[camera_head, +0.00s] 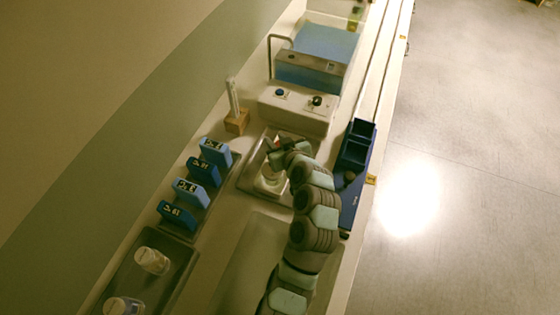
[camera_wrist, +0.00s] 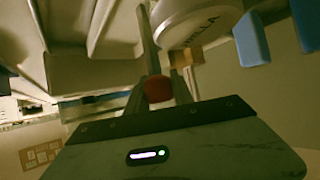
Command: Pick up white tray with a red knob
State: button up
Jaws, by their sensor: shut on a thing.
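The light tray (camera_head: 249,184) lies on the counter in the middle of the head view, and a round white container (camera_head: 268,180) stands on it. My gripper (camera_head: 275,146) is over the tray's far part. In the wrist view a red knob (camera_wrist: 158,88) sits between the fingers of my gripper (camera_wrist: 160,78), which is shut on it. The white container (camera_wrist: 196,18) with lettering shows beside the fingers at the top. My arm hides the right part of the tray in the head view. I cannot tell whether the tray is lifted.
Blue numbered boxes (camera_head: 204,170) stand in a row to the left. White bottles (camera_head: 152,260) stand in a dark tray at lower left. A wooden block with a tube (camera_head: 236,122) and a white box with knobs (camera_head: 297,107) are behind. A dark blue bin (camera_head: 357,145) is on the right.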

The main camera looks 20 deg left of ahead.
grip_shut()
dwell(0.8)
